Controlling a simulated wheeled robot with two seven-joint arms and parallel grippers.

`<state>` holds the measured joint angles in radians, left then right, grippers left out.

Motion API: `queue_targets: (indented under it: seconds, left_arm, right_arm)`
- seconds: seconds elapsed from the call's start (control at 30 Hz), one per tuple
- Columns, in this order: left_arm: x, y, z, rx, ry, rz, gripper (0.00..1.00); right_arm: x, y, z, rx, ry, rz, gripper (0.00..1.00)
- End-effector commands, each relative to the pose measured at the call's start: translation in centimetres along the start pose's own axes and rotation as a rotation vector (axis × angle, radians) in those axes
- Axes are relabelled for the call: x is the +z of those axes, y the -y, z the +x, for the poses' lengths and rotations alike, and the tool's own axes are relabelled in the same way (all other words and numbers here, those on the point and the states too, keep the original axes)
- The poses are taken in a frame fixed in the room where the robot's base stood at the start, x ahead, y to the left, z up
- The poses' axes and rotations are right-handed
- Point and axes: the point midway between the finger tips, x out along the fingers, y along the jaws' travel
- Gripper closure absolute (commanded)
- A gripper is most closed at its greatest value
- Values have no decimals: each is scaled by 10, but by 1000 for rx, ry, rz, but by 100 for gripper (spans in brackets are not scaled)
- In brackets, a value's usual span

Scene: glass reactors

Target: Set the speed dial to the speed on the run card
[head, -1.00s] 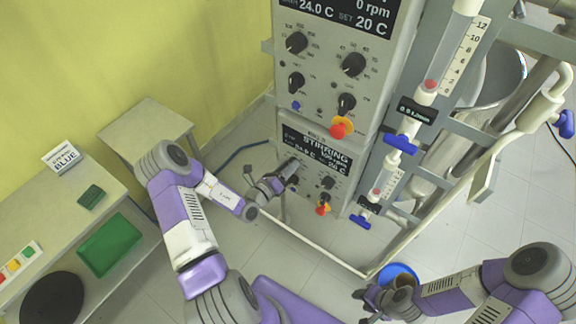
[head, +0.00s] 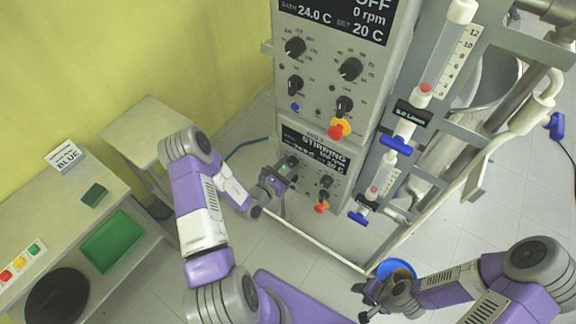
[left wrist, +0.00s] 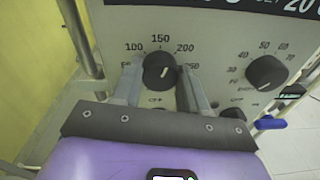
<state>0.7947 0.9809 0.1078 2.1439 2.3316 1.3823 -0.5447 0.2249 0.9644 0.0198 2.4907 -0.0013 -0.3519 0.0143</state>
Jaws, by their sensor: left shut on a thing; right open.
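The speed dial (left wrist: 160,70) is a round black knob on a grey panel in the left wrist view. Printed marks around it include 100, 150, 200 and OFF. A short white pointer line shows on the knob, but its exact setting is hard to read. My left gripper (left wrist: 158,84) has one finger on each side of the knob and is shut on it. In the head view my left gripper (head: 277,177) is at the lower control unit (head: 318,160), whose display reads STIRRING. A card (head: 65,156) reading BLUE stands on the left table. My right gripper (head: 372,296) is open and empty.
The upper control unit (head: 335,75), reading OFF and 0 rpm, sits above the lower one. Another black knob (left wrist: 267,72) is right of the dial. Glassware with blue valves (head: 396,145) stands to the right. A blue bowl (head: 396,270) is near my right gripper.

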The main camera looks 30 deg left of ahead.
Motion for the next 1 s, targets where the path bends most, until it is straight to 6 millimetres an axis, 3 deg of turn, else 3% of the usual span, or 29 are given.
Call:
queue_targets:
  seconds: [0.5,1.0]
  left_arm:
    - [-1,2,0,24,-18,361,87]
    - [0,2,0,29,-23,442,87]
  right_arm:
    - [0,-2,6,0,0,0,57]
    - [0,-3,8,0,0,0,57]
